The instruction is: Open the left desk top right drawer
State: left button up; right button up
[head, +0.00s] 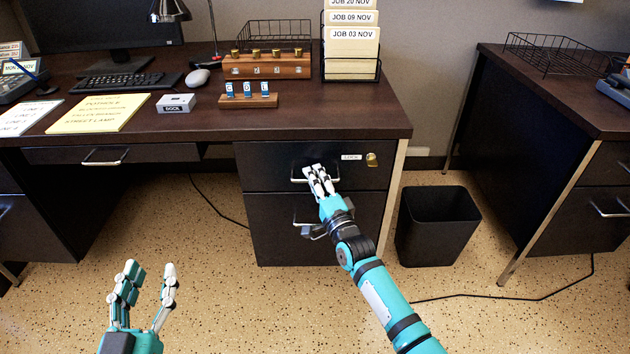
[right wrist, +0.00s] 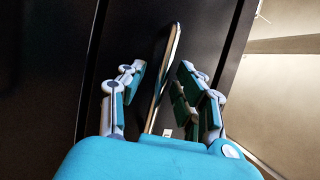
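The left desk's top right drawer (head: 268,160) is dark brown and looks closed, flush with the cabinet. Its metal handle (head: 297,178) is partly hidden behind my right gripper (head: 318,172). In the right wrist view, the handle (right wrist: 163,75) stands between the two sides of my right gripper (right wrist: 160,82). Gaps show on both sides of the handle, so the fingers are around it but not clamped on it. My left gripper (head: 152,270) is open and empty, low over the floor at the left.
A brass lock (head: 372,160) with a label sits right of the handle. A lower drawer (head: 268,215) is below. A black bin (head: 438,228) stands right of the cabinet, with another desk (head: 565,150) beyond. Open floor lies in front.

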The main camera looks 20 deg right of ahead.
grip_shut()
jog(key=shift+f, duration=0.1)
dwell(0.3)
